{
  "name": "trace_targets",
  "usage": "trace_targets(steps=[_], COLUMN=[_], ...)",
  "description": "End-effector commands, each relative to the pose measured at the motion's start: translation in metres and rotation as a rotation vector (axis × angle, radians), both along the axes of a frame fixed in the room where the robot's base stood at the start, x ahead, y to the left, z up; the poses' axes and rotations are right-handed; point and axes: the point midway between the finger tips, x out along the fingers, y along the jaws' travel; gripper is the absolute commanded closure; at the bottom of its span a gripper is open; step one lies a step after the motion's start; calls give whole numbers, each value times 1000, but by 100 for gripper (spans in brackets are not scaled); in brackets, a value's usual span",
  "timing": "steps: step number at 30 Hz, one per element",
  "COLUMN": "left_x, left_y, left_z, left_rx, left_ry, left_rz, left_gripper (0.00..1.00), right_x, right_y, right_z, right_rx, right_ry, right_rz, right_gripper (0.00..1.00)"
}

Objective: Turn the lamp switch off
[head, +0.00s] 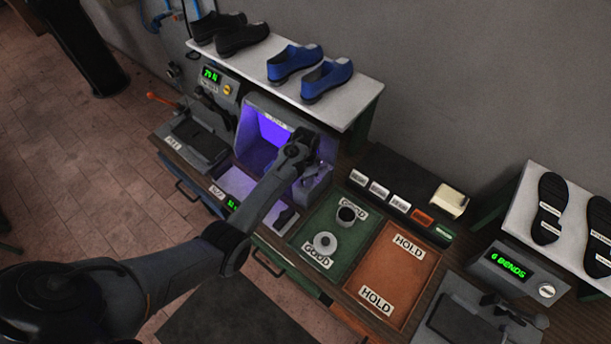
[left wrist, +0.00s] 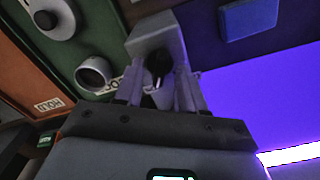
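The lamp box (head: 262,140) is a grey open-fronted cabinet, lit violet inside; its violet glow fills the right of the left wrist view (left wrist: 265,105). My left gripper (head: 313,172) is at the box's right side in the head view. In the left wrist view my left gripper's fingers (left wrist: 157,80) are spread apart. A dark switch knob (left wrist: 158,65) on a grey housing (left wrist: 155,35) shows between and just beyond them. I cannot tell whether the fingers touch the knob. In the head view my arm hides the switch. My right gripper is out of view.
A green GOOD tray (head: 316,223) with a white cup and a spool-like part lies right of the box, beside an orange HOLD tray (head: 400,268). A shelf (head: 345,110) with shoes stands behind. A bend tester (head: 515,270) stands far right.

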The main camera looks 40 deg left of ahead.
Motion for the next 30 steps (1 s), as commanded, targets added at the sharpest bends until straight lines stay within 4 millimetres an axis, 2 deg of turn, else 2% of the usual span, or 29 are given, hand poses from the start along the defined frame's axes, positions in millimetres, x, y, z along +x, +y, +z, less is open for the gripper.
trace_targets(steps=[9, 15, 17, 30], left_x=[0, 0, 0, 0], left_y=[0, 0, 0, 0], left_z=[-1, -1, -1, 0], left_rx=[0, 0, 0, 0], left_ry=[0, 0, 0, 1], left_rz=[0, 0, 0, 50], left_gripper=[62, 93, 100, 100], right_x=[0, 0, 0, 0], right_y=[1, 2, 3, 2], right_z=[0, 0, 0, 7], right_rx=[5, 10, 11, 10], right_ry=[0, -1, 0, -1], right_rz=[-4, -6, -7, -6], right_gripper=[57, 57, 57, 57])
